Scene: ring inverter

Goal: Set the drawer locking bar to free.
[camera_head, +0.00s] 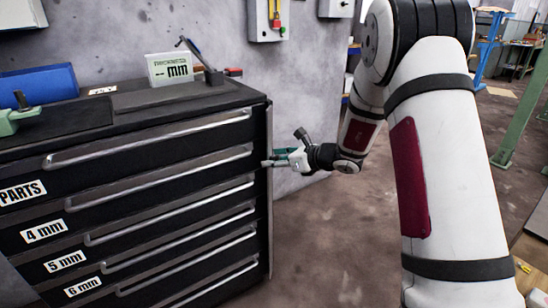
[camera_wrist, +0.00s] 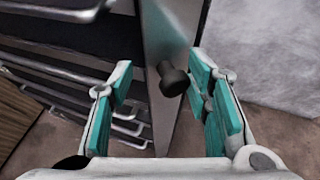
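The locking bar is a grey metal strip standing upright along the right front edge of the black drawer cabinet (camera_head: 150,141). It shows as a thin strip in the head view (camera_head: 269,220) and more broadly in the wrist view (camera_wrist: 163,118). A dark round knob (camera_wrist: 172,80) sticks out from the bar. My gripper (camera_head: 276,160) is at the upper part of the cabinet's right edge. In the wrist view its teal-padded fingers (camera_wrist: 162,78) are apart, with the knob between them and nearer the right finger. Contact with the knob cannot be told. The head view does not show the knob clearly.
Long drawer handles (camera_head: 165,184) stick out along the cabinet front. A blue box (camera_head: 40,84), a white sign (camera_head: 169,69) and tools lie on top. A grey wall (camera_head: 200,32) stands behind. The floor (camera_head: 335,250) right of the cabinet is clear.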

